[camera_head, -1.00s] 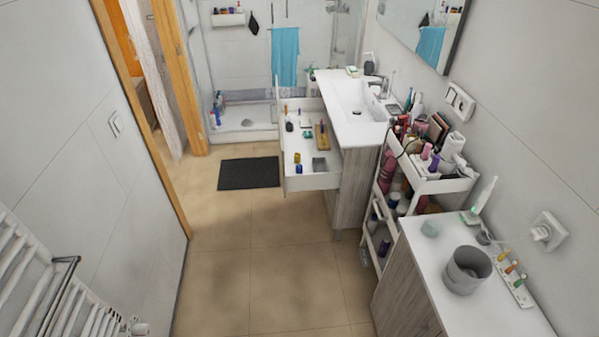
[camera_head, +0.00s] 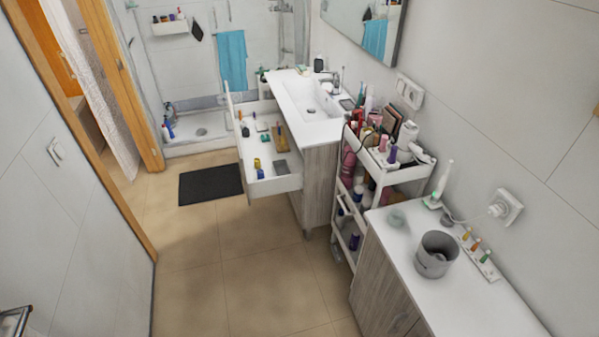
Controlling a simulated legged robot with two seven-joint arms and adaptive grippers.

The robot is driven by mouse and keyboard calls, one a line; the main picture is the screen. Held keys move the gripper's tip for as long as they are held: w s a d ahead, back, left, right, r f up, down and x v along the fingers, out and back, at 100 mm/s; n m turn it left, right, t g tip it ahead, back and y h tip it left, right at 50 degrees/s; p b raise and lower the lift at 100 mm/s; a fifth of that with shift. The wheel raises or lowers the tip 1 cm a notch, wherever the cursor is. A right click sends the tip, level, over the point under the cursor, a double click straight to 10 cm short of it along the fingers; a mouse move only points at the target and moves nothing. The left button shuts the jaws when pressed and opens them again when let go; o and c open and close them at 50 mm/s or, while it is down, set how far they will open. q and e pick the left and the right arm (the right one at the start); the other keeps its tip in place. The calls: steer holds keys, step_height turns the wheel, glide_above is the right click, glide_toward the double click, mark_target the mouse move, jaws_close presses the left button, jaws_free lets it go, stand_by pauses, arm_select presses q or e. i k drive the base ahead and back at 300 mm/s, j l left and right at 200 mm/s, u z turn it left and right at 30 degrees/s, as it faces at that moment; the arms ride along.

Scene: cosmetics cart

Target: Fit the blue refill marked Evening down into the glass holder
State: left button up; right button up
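No label can be read at this distance, so I cannot tell which item is the refill marked Evening. A small blue item (camera_head: 260,174) stands in the open drawer, close beside a yellow one (camera_head: 257,163); it may be the refill. A small pale green, glass-like cup (camera_head: 397,218) stands on the white-topped cabinet at the right, near its far left corner. It may be the glass holder; its inside is too small to make out. Neither of my grippers is in view.
The open drawer (camera_head: 276,186) juts out from the sink cabinet (camera_head: 318,180). A crowded white cart (camera_head: 405,174) stands between it and the near cabinet (camera_head: 470,290). A grey bin (camera_head: 436,254) stands near the cup. The tiled floor (camera_head: 240,270) is clear, with a dark mat (camera_head: 211,184).

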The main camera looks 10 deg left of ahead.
mark_target(396, 217)
steer(key=i+j+z, duration=0.65)
steer(key=j+z, duration=0.15)
steer(key=j, duration=0.15)
steer(key=i+j+z, duration=0.25)
steer(key=j, duration=0.15)
steer(key=k+l, duration=0.05)
steer(key=k, duration=0.05)
